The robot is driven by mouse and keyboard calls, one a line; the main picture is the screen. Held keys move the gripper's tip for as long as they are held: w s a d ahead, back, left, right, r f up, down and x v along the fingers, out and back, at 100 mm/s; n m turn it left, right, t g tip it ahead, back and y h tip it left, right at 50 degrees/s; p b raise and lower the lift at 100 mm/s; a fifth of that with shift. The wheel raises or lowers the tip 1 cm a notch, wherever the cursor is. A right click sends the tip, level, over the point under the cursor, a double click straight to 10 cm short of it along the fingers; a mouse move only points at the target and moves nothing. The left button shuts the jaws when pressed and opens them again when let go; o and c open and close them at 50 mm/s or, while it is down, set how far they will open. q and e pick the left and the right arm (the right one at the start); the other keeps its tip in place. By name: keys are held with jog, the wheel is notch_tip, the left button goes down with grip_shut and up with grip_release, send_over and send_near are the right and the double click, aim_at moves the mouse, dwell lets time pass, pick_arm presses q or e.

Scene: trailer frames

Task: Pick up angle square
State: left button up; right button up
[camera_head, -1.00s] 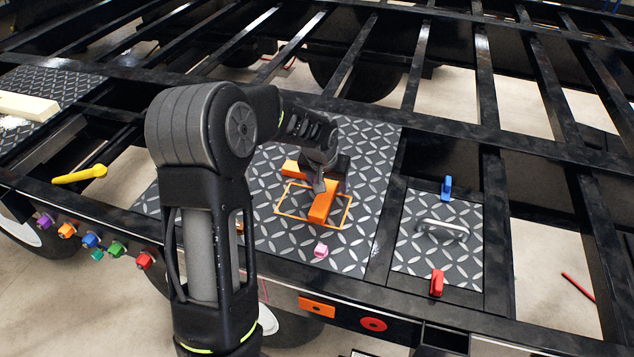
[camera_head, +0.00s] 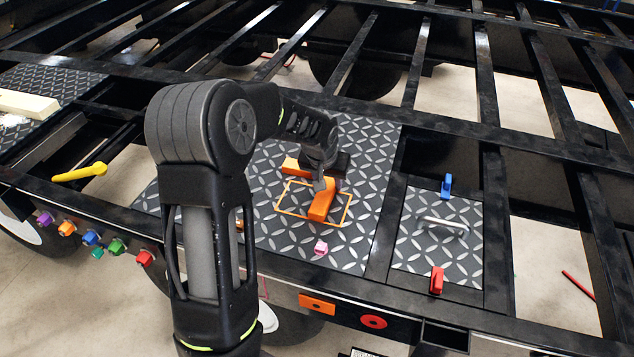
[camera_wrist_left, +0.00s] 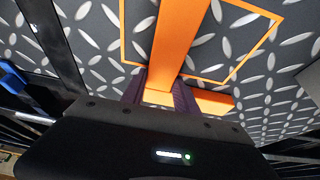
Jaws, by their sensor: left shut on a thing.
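The orange angle square (camera_head: 321,204) is at the diamond-plate panel in the head view, with one leg toward the front and another part showing left of my gripper. It partly overlaps a thin orange outline on the plate. My left gripper (camera_head: 322,184) points down over the square and is shut on it. In the left wrist view the square (camera_wrist_left: 178,45) runs up from between the dark fingers (camera_wrist_left: 160,92), with its other leg at the right. The fingers hide part of its corner. I cannot tell whether the square touches the plate. My right gripper is not in view.
A small pink block (camera_head: 320,247) lies on the plate in front. A smaller panel (camera_head: 408,257) with a metal handle (camera_head: 442,225), a blue latch (camera_head: 446,186) and a red latch (camera_head: 437,280) is at the right. A yellow lever (camera_head: 80,173) is at the left. Black frame beams surround open gaps.

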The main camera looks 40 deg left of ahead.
pick_arm(q)
grip_shut()
dwell(0.3)
notch_tip(320, 180, up, 10)
jog(key=b, duration=0.1)
jog(key=shift+b, duration=0.3)
dwell(0.6)
